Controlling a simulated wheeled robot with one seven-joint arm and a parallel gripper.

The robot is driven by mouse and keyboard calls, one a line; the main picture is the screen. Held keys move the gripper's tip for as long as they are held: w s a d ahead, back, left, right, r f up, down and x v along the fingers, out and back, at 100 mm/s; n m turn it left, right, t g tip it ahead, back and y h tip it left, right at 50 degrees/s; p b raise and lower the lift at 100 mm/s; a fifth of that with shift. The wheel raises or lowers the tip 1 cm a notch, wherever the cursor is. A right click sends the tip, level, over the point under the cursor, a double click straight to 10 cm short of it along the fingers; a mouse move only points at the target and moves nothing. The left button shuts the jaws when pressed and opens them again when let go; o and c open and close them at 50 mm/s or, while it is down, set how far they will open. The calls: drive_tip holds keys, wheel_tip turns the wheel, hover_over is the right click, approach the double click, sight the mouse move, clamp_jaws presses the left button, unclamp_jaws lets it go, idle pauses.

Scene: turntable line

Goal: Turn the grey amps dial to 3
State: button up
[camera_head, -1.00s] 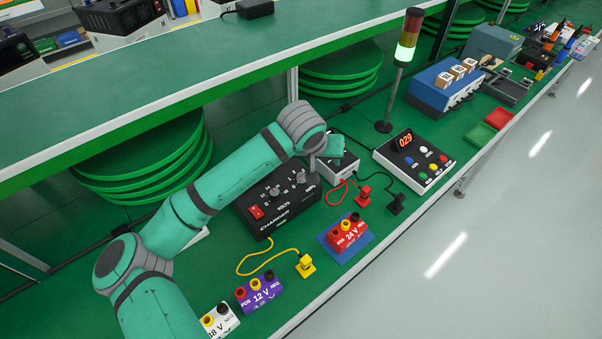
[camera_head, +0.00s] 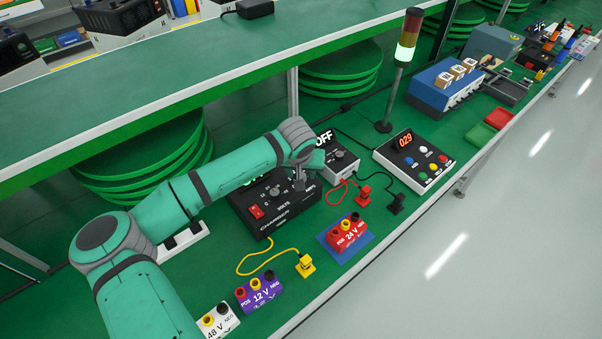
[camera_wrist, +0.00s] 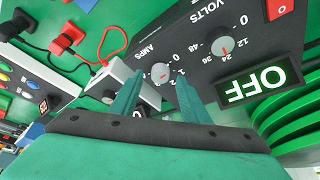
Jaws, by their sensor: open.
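The grey amps dial (camera_wrist: 160,72) is a round knob with a red pointer on the black charger's face in the wrist view. Its scale is partly hidden, so I cannot read its setting. My gripper (camera_wrist: 159,78) is open, with one finger on each side of the dial in the picture; contact cannot be told. In the head view my gripper (camera_head: 299,183) is over the right part of the charger (camera_head: 262,222) and hides the dial. The charger's volts dial (camera_wrist: 222,47) is beside it, and its display (camera_wrist: 258,84) reads OFF.
A white box (camera_head: 342,166) with a knob stands close behind and right of the charger. The charger's red switch (camera_head: 257,211) is at its left. A red 24 V block (camera_head: 347,235) and a yellow plug (camera_head: 305,266) lie in front. A signal tower (camera_head: 404,70) stands behind.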

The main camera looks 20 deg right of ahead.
drive_tip(key=shift+w+d+f, duration=0.1)
drive_tip(key=shift+w+f, duration=0.15)
drive_tip(key=shift+f, duration=0.4)
drive_tip(key=c, duration=1.1)
drive_tip(key=shift+o, duration=0.4)
